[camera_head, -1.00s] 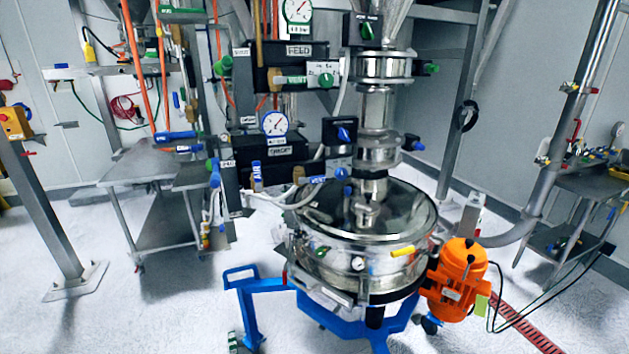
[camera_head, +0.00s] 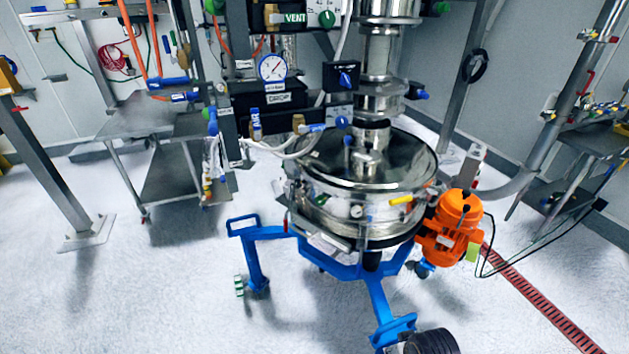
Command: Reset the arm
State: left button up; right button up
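Neither of my grippers shows in the head view, and no part of my arms can be made out for sure. The powder sifter (camera_head: 350,205) is a round, shiny steel drum on a blue wheeled frame (camera_head: 262,232). A steel feed column (camera_head: 382,65) stands over its lid. An orange motor (camera_head: 450,225) is at the drum's right side.
Control boxes with a gauge (camera_head: 272,67) stand left of the column. A black ribbed object (camera_head: 432,342) is cut off at the bottom edge. White floor (camera_head: 170,300) is open at front left.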

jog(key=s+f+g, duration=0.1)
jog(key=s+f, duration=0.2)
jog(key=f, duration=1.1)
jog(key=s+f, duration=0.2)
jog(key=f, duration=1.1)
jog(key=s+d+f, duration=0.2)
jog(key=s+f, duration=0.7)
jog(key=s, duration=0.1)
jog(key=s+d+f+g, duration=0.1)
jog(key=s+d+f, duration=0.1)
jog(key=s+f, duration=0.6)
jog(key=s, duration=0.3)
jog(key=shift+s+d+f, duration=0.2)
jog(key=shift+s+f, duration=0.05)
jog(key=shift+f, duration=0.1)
